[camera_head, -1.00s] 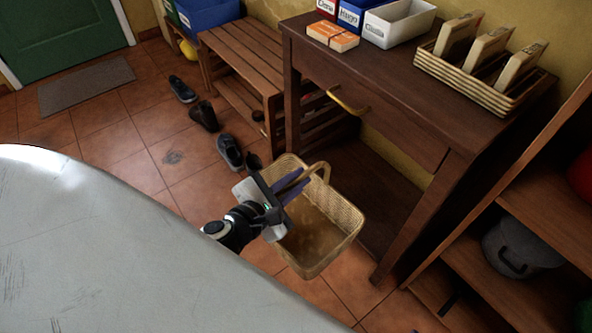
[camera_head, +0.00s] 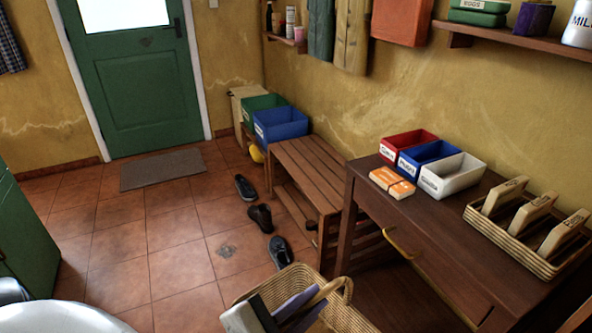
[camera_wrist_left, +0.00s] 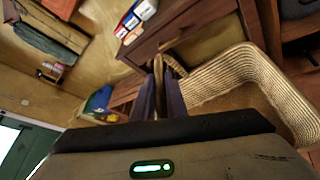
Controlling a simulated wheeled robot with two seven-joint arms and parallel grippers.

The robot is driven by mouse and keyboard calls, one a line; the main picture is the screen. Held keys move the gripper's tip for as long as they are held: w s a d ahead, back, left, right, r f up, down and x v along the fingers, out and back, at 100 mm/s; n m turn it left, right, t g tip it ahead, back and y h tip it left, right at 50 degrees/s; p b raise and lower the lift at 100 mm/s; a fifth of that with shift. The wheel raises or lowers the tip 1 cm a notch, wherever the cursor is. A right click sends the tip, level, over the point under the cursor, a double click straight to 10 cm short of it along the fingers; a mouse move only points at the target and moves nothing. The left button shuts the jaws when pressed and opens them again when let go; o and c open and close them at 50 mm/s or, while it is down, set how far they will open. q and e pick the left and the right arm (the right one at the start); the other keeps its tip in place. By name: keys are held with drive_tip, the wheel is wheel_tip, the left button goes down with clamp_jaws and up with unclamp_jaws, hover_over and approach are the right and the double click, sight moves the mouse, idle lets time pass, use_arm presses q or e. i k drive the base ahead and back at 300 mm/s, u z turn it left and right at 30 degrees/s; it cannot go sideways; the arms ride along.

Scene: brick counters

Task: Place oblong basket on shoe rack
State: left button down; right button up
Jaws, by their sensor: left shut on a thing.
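A woven oblong basket (camera_head: 345,318) with an arched handle is at the bottom of the head view, partly cut off by the frame edge. My left gripper (camera_head: 306,303) is shut on its handle and holds it in front of the dark table. In the left wrist view the handle is between the fingers (camera_wrist_left: 158,92), and the basket's pale rim (camera_wrist_left: 240,62) is on the right. The shoe rack (camera_head: 310,166), a slatted wooden bench with a lower shelf, stands against the wall beyond the basket. My right gripper is out of view.
A dark table (camera_head: 425,225) stands right of the rack, bearing small bins and a long woven tray (camera_head: 520,245). A blue bin (camera_head: 281,125) and green bin (camera_head: 262,103) are at the rack's far end. Shoes (camera_head: 260,217) lie on the floor before it. The rack's slatted top looks clear.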

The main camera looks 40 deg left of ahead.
sight(332, 183)
drive_tip(key=u, duration=0.8)
drive_tip(key=k, duration=1.05)
drive_tip(key=u, duration=1.25)
drive_tip(key=i, duration=2.8)
drive_tip(key=z, duration=0.95)
drive_tip(key=i, duration=0.75)
drive_tip(key=z, duration=1.45)
drive_tip(key=i, duration=0.7)
drive_tip(key=z, duration=0.65)
